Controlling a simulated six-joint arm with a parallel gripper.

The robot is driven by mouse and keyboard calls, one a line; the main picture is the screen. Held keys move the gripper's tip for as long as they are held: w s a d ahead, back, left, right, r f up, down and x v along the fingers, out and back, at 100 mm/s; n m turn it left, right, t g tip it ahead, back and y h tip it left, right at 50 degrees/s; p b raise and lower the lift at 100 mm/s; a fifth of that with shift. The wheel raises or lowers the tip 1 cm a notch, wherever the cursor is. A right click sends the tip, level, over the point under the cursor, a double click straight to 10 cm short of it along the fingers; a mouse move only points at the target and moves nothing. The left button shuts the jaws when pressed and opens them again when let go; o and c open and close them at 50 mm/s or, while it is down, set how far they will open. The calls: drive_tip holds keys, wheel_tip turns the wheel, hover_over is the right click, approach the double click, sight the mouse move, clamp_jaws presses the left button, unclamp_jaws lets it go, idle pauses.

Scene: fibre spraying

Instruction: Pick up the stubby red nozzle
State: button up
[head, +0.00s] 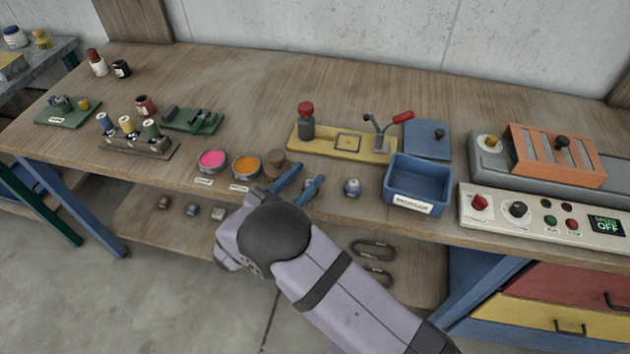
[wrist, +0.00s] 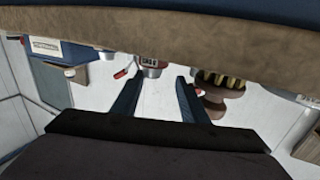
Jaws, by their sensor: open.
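I cannot tell for sure which thing is the stubby red nozzle. A grey bottle with a red cap (head: 306,120) stands upright on the left end of the yellow board (head: 372,151). A small dark red piece (head: 165,202) lies on the lower shelf. My gripper (head: 302,181) is open and empty at the bench's front edge, its two blue fingers apart, just right of a brown knobbed piece (head: 277,163). In the wrist view, my gripper (wrist: 158,83) has a gap between its fingers. A small partly red thing (wrist: 149,64) shows behind that gap, too small to name.
A blue bin (head: 417,182) and a small grey-white knobbed piece (head: 353,187) stand right of my gripper. Orange (head: 246,167) and pink (head: 212,160) pots stand to the left. A control panel (head: 541,213) is at the right. The back middle of the bench is clear.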

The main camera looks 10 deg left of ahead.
sight(323, 167)
drive_tip(key=shift+s+d+f+g, duration=0.15)
drive_tip(key=shift+f, duration=0.4)
drive_tip(key=shift+s+d+f+g, duration=0.1)
drive_tip(key=shift+s+f+g, duration=0.05)
drive_tip(key=shift+f, duration=0.4)
drive_tip(key=shift+w+d+r+p, duration=0.15)
drive_tip(key=shift+w+d+p, duration=0.05)
drive_tip(key=shift+w+p, duration=0.15)
drive_tip(key=shift+w+d, duration=0.35)
drive_tip(key=shift+w, duration=0.15)
drive_tip(key=shift+w+d+p, duration=0.1)
drive_tip(key=shift+w+p, duration=0.05)
drive_tip(key=shift+p, duration=0.15)
drive_tip(key=p+x, duration=0.2)
drive_tip(key=x, duration=0.2)
drive_tip(key=shift+w, duration=0.4)
drive_tip(key=shift+d+r, duration=0.1)
drive_tip(key=shift+r, duration=0.15)
drive_tip(key=shift+w, duration=0.15)
drive_tip(key=shift+f, duration=0.1)
clamp_jaws()
